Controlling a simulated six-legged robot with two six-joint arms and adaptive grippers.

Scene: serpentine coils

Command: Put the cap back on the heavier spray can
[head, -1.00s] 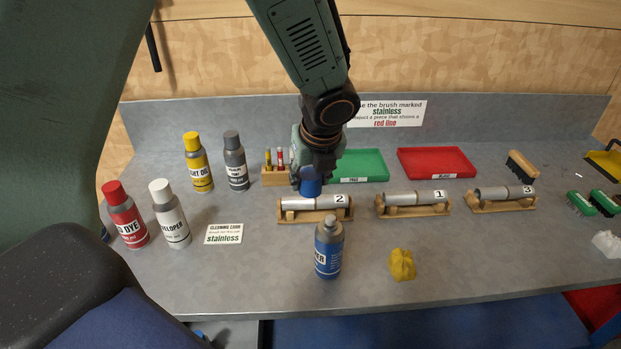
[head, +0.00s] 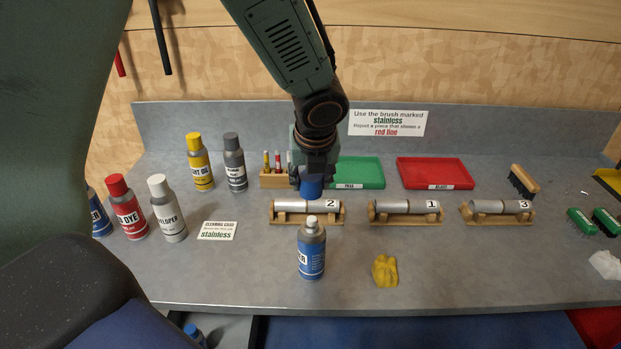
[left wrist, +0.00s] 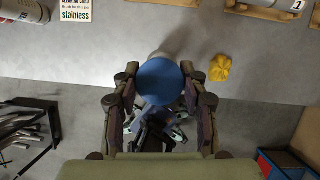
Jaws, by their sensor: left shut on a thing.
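My left gripper (head: 311,187) points down and is shut on a blue cap (head: 311,187). The cap also shows in the left wrist view (left wrist: 160,80), held between the two fingers. An uncapped blue spray can (head: 311,255) with a pale grey top stands upright near the bench's front edge. The cap is in the air, apart from this can and behind it in the head view. A second blue can (head: 98,215) stands at the far left, its upper part partly hidden by my own body. Which can is heavier cannot be seen. My right gripper is not in view.
Red (head: 127,210), white (head: 167,212), yellow (head: 199,165) and grey (head: 235,165) cans stand at left. Metal tubes on wooden cradles (head: 307,212) line the middle. A yellow lump (head: 385,271) lies right of the uncapped can. Green (head: 358,174) and red (head: 434,173) trays are behind.

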